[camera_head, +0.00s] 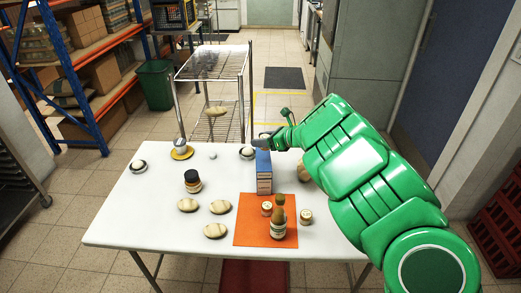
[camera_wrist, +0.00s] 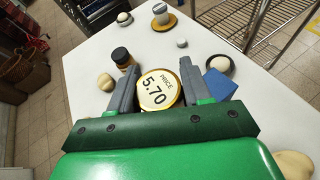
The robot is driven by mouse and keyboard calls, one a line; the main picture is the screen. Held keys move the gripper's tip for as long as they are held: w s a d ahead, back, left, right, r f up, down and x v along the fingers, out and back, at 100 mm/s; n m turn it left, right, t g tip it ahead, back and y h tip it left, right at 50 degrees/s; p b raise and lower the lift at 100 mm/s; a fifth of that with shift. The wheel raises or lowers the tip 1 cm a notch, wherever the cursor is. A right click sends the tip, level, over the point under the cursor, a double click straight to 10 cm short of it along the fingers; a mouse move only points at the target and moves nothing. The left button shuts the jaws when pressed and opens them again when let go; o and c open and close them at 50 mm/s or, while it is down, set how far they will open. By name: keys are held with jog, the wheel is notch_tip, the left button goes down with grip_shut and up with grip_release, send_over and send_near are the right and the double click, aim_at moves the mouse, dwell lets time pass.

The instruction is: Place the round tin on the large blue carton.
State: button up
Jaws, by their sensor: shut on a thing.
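In the wrist view my gripper (camera_wrist: 160,68) has its two grey fingers on either side of the round tin (camera_wrist: 158,92), a disc with a gold rim and a "PRICE 5.70" face. It is shut on the tin. The large blue carton (camera_head: 264,178) stands upright on the table in the head view. My gripper (camera_head: 270,138) is at the height of the carton's top, close to it. Part of the blue carton (camera_wrist: 220,84) shows right of the right finger in the wrist view. I cannot make out the tin in the head view, nor whether it touches the carton.
The white table (camera_head: 135,215) also holds an orange mat (camera_head: 250,238) with a bottle (camera_head: 278,218), a dark-lidded jar (camera_head: 192,181), several beige oval things (camera_head: 214,230), and a cup on a yellow saucer (camera_head: 181,153). A wire rack (camera_head: 212,65) stands behind. The table's left front is clear.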

aim_at(261, 156)
jog(key=shift+w+a+f, duration=0.2)
jog(key=shift+w+f, duration=0.65)
jog(key=shift+f, duration=0.15)
jog(key=shift+w+a+f, duration=0.2)
jog(key=shift+w+f, duration=0.6)
jog(key=shift+f, duration=1.75)
jog(key=shift+f, duration=0.15)
jog(key=o, duration=1)
jog(key=shift+o, duration=0.2)
jog(key=shift+d, duration=0.1)
jog(key=v, duration=1.2)
